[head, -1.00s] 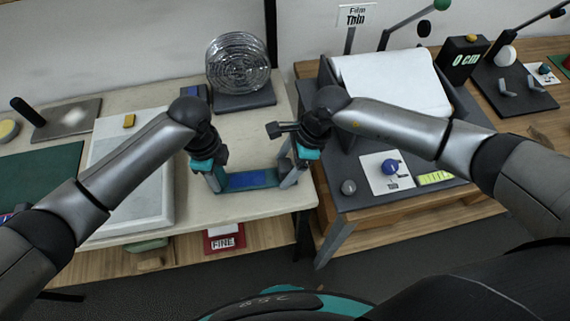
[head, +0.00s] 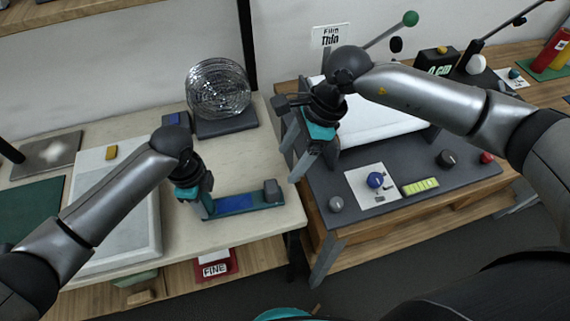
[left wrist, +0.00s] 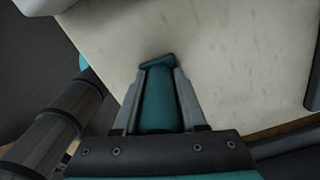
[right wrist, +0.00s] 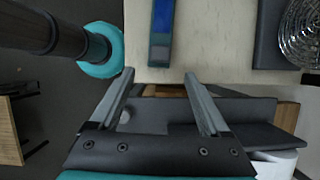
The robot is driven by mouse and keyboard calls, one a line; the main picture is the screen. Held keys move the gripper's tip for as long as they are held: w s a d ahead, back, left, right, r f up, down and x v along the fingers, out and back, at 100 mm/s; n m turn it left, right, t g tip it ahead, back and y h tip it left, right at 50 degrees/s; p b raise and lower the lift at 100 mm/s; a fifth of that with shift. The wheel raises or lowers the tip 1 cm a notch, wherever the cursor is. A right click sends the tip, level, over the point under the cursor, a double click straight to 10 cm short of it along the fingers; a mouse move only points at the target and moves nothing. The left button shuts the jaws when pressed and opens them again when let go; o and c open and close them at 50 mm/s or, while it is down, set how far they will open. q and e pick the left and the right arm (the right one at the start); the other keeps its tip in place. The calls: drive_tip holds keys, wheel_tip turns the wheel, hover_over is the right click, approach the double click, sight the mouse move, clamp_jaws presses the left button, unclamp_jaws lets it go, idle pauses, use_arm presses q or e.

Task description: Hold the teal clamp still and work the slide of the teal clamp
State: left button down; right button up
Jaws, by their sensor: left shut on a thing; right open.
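The teal clamp (head: 222,207) lies on the pale table near its front right corner, with a blue strip along it and a dark grey slide block (head: 271,191) at its right end. My left gripper (head: 208,212) is shut on the clamp's left end. In the left wrist view the fingers (left wrist: 160,95) press on both sides of the teal clamp part (left wrist: 158,103). My right gripper (head: 296,165) is open and empty, right of the clamp and above the gap toward the dark bench. In the right wrist view its fingers (right wrist: 160,90) are spread, with the clamp (right wrist: 160,40) beyond them.
A glass ribbed disc (head: 218,88) stands on a dark base behind the clamp. The dark bench (head: 410,170) at right carries a white roll, knobs and a blue-knob card (head: 358,188). A pale slab (head: 120,215) lies left. Bare tabletop lies between disc and clamp.

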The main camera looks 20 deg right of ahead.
idle(0.3)
use_arm(q)
drive_tip(key=shift+c, duration=1.9)
unclamp_jaws()
